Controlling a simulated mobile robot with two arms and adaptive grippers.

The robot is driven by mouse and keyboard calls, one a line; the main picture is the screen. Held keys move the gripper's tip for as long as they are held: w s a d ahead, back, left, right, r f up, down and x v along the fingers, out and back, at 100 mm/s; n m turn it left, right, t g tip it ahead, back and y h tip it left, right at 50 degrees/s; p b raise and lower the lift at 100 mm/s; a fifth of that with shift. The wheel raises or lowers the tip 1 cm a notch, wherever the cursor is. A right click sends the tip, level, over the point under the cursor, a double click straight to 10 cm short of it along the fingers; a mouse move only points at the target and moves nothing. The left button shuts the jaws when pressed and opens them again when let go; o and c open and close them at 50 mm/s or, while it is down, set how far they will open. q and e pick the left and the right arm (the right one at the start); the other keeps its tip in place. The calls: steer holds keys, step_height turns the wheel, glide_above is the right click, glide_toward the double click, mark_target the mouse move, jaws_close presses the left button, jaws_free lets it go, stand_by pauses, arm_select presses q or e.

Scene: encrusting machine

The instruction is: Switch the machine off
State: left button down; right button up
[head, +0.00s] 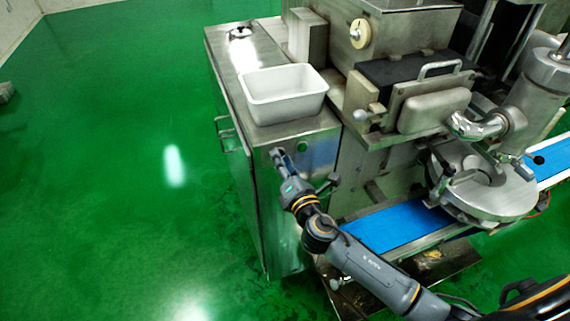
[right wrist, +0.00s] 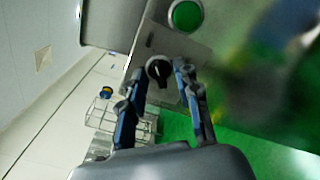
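A black rotary switch (right wrist: 158,70) sits on the machine's metal front panel in the right wrist view. A green round button (right wrist: 185,15) is beside it on the same panel; it also shows in the head view (head: 302,146). My right gripper (right wrist: 161,68) is at the panel, with its two fingers apart on either side of the switch. In the head view my right gripper (head: 279,157) covers the switch. I cannot tell whether either finger touches it. My left gripper is not in view.
The encrusting machine's metal cabinet (head: 222,75) carries a white tub (head: 284,108) above the panel. A blue conveyor belt (head: 385,228) runs to the right. A wire rack (right wrist: 105,115) shows in the wrist view. The green floor (head: 120,150) at left is clear.

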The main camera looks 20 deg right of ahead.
steer(key=s, duration=1.2)
steer(key=shift+d, duration=0.2)
